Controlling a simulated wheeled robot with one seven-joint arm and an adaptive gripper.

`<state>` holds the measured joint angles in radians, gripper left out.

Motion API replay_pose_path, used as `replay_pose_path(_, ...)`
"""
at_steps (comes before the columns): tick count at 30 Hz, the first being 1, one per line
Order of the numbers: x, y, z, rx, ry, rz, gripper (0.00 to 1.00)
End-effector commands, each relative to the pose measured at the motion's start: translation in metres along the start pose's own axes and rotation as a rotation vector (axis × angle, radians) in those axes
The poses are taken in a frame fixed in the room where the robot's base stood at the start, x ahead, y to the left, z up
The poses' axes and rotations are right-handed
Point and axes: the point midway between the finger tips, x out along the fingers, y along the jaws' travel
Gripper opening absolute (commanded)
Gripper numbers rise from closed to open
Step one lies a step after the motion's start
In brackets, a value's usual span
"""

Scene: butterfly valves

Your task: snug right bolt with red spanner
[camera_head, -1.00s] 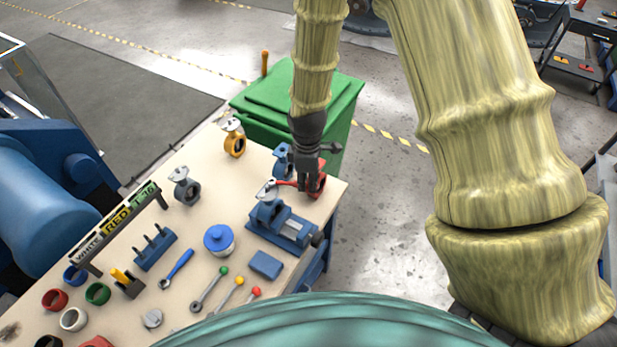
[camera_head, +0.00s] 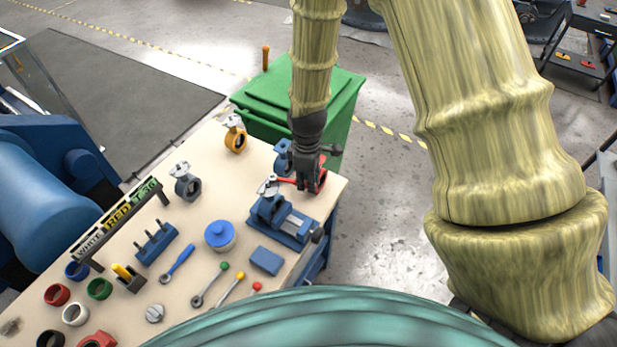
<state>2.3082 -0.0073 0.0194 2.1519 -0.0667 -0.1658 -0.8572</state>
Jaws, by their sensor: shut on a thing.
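My gripper (camera_head: 303,186) points down over the far right part of the workbench and is shut on the red spanner (camera_head: 284,180). The spanner's red shaft sticks out to the left of my fingers, towards the valve in the vise. A blue-grey butterfly valve with a pale top (camera_head: 267,188) sits in the blue vise (camera_head: 284,224). Its right bolt is too small to make out, and I cannot tell whether the spanner's head touches it. My fingers hide part of the spanner.
A red valve (camera_head: 322,181) stands close right of my fingers, and a blue valve (camera_head: 282,156) behind. Yellow (camera_head: 236,141) and grey (camera_head: 188,187) valves stand left. A blue spanner (camera_head: 177,264) and blue-lidded jar (camera_head: 219,236) lie nearer. A green bin (camera_head: 290,100) stands behind.

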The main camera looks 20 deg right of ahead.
Motion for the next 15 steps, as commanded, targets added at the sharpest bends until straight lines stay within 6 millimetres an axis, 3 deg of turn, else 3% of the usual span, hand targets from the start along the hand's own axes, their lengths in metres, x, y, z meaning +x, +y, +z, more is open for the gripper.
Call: replay_pose_path(15,0.0001,-0.003,-0.0003,0.023,0.0,-0.001,0.0)
